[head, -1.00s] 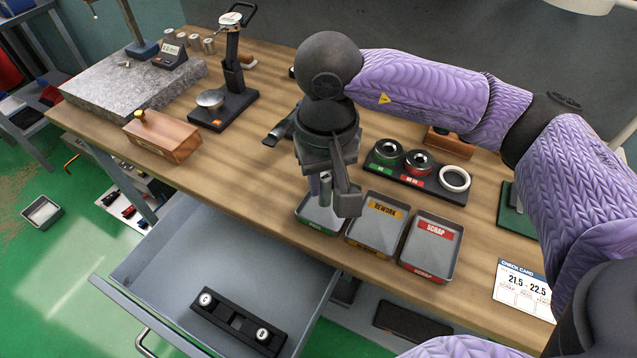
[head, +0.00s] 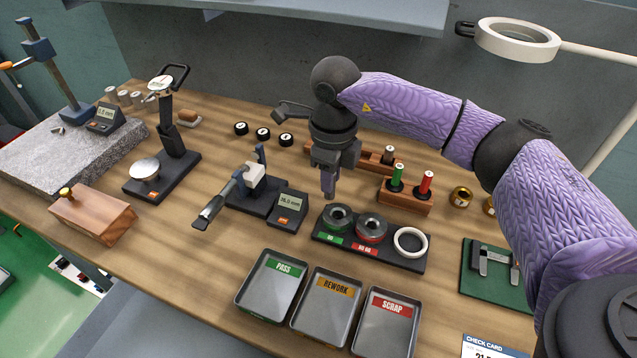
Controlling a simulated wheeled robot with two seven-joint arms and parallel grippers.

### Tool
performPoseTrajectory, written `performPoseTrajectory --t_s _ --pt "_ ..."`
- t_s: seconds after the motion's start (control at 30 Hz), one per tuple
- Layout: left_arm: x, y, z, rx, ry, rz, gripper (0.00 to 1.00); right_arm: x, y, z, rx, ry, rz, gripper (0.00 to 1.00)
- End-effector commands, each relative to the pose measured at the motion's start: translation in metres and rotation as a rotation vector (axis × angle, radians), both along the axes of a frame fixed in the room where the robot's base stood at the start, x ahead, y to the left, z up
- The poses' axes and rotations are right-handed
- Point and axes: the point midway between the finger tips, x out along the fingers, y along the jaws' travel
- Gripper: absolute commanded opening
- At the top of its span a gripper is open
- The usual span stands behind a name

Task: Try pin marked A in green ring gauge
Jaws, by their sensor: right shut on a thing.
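My right gripper (head: 331,160) points down above the ring gauge stand and is shut on a grey metal pin (head: 328,187). The pin hangs upright, its lower end just above and slightly left of the green ring gauge. Its marking cannot be read. The green ring gauge (head: 338,218) is a dark steel ring with a green label, at the left of the black stand (head: 395,261). Whether the pin's tip touches the ring is not clear. My left gripper is not in view.
A red-labelled ring gauge (head: 371,229) and a white ring (head: 411,242) share the stand. A gauge with a display (head: 290,203) stands to its left. Green and red handled plugs (head: 397,178) stand in a wooden block behind. PASS (head: 243,298), REWORK and SCRAP trays lie in front.

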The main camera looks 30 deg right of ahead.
Motion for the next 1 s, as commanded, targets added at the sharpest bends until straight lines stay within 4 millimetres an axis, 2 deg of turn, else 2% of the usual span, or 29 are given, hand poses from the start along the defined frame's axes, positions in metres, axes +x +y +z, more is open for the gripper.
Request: performPoseTrajectory --t_s 0.1,0.2,0.3,0.47,0.8,1.0 --pt "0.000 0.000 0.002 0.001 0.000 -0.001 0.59 0.006 -0.014 -0.003 -0.005 0.003 -0.324 0.00" --pt "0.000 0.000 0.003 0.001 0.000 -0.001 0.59 0.009 -0.022 -0.005 -0.007 0.002 -0.516 0.00" --pt "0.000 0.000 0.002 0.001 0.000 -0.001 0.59 0.010 -0.026 -0.006 -0.008 0.004 -0.615 0.00" --pt "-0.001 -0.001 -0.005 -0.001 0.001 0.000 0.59 0.010 -0.027 -0.015 -0.010 0.004 -0.637 0.00" --pt "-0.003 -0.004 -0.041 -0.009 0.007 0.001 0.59 0.010 -0.026 -0.057 -0.011 0.006 -0.632 0.00" --pt "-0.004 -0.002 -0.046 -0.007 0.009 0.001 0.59 0.010 -0.026 -0.069 -0.010 0.004 -0.631 0.00"
